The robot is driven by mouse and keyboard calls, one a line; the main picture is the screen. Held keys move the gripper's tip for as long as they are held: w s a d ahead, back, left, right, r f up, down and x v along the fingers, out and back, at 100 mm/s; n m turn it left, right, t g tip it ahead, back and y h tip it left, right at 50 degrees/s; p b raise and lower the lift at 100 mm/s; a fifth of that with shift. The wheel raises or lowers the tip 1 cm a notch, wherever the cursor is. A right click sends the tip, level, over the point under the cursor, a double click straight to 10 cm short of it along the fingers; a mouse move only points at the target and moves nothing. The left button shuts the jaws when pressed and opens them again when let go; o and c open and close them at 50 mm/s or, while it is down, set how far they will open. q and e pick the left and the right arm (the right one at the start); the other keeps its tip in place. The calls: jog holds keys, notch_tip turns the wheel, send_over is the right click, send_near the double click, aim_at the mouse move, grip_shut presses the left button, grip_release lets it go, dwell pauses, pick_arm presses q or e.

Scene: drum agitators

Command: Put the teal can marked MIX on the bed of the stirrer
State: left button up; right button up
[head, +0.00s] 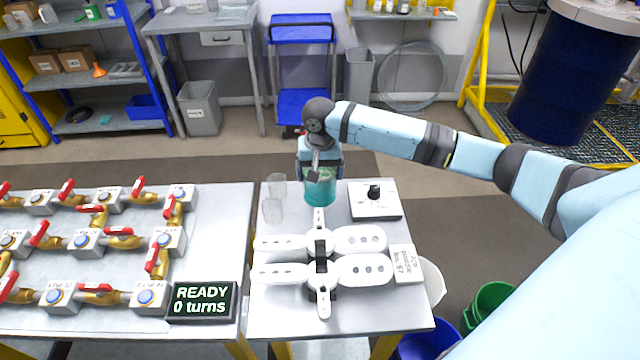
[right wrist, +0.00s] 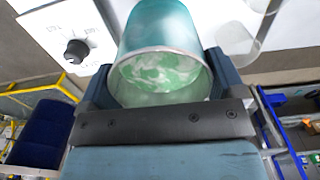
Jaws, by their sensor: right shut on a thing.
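A teal can (head: 321,188) is between the fingers of my right gripper (head: 318,172), over the back part of the right-hand table. In the right wrist view the can (right wrist: 165,40) shows its open mouth with green and white swirled contents, and a finger of my right gripper (right wrist: 160,85) lies on each side. The MIX mark is not readable. In front of the can is a white frame with oval, holed pads and a dark centre (head: 320,262). A white box with a black knob (head: 375,200) stands to its right. I cannot tell which is the stirrer. My left gripper is not in view.
Clear cups (head: 272,210) stand just left of the can. A lettered white plate (head: 407,262) is at the right of the frame. A display reading READY 0 turns (head: 202,302) and red-handled valves (head: 122,237) are on the left table. Buckets (head: 488,305) stand at the right.

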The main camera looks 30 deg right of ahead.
jog(key=shift+f, duration=2.4)
jog(key=shift+f+p, duration=0.1)
jog(key=shift+p, duration=0.2)
jog(key=o, duration=0.9)
